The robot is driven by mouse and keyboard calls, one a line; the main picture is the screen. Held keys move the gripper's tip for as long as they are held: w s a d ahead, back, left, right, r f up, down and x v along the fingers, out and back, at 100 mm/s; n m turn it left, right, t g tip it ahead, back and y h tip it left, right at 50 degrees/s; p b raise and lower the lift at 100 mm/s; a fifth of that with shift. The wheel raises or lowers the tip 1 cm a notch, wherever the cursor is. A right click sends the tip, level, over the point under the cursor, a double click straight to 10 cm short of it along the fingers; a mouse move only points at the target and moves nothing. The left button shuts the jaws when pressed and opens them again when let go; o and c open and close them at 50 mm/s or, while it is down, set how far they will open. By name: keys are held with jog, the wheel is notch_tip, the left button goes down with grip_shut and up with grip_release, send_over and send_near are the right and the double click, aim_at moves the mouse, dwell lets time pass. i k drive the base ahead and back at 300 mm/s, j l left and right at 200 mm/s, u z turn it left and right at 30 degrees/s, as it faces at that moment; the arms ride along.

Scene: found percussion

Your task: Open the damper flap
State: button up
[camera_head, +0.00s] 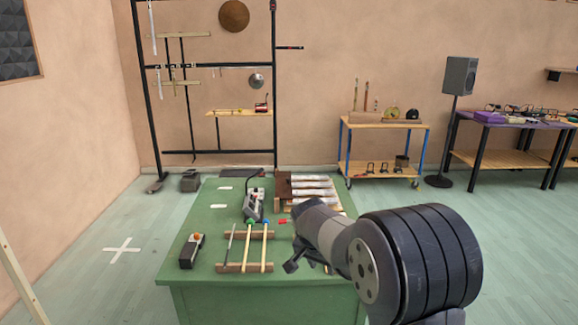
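A green table (205,275) stands in front of me. At its back right lies a set of pale metal bars or tubes (313,183) on a wooden frame, with a dark brown upright piece (283,188) at its left end. I cannot tell for sure which part is the damper flap. My arm comes in from the lower right and covers the right front of the table and part of the bar set. My gripper (298,264) is over the front right of the table, beside the mallet rack. Its fingers are small and partly hidden, and nothing is clearly held.
A wooden rack with several mallets (249,249) lies left of my gripper. A black handheld device (191,250) is at the table's left, and a grey device (253,208) stands behind the rack. A blue-framed cart (345,160) and a speaker (459,76) stand behind.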

aim_at(284, 190)
jog(key=i+l+z, duration=0.15)
jog(key=z, duration=0.3)
jog(key=i+l+z, duration=0.2)
jog(key=z, duration=0.2)
jog(key=i+l+z, duration=0.2)
jog(key=z, duration=0.25)
jog(key=i+z, duration=0.2)
jog(key=z, duration=0.2)
jog(key=i+l+z, duration=0.2)
jog(key=i, duration=0.25)
jog(key=i+z, duration=0.15)
jog(key=i, duration=0.3)
jog(key=i+j+u, duration=0.15)
jog(key=i+u, duration=0.85)
jog(key=u, duration=0.15)
jog(key=i+l+u, duration=0.15)
jog(key=i+u, duration=0.2)
jog(key=i+j+u, duration=0.15)
jog(key=i+u, duration=0.8)
jog(key=i+l+u, duration=0.25)
jog(key=i+u, duration=0.4)
jog(key=u, duration=0.25)
jog(key=i+j+u, duration=0.1)
jog(key=u, duration=0.35)
jog(key=i+l+u, duration=0.1)
jog(key=i+u, duration=0.15)
jog(key=u, duration=0.15)
jog(key=i+l+u, duration=0.1)
jog(key=u, duration=0.3)
jog(key=i, duration=0.1)
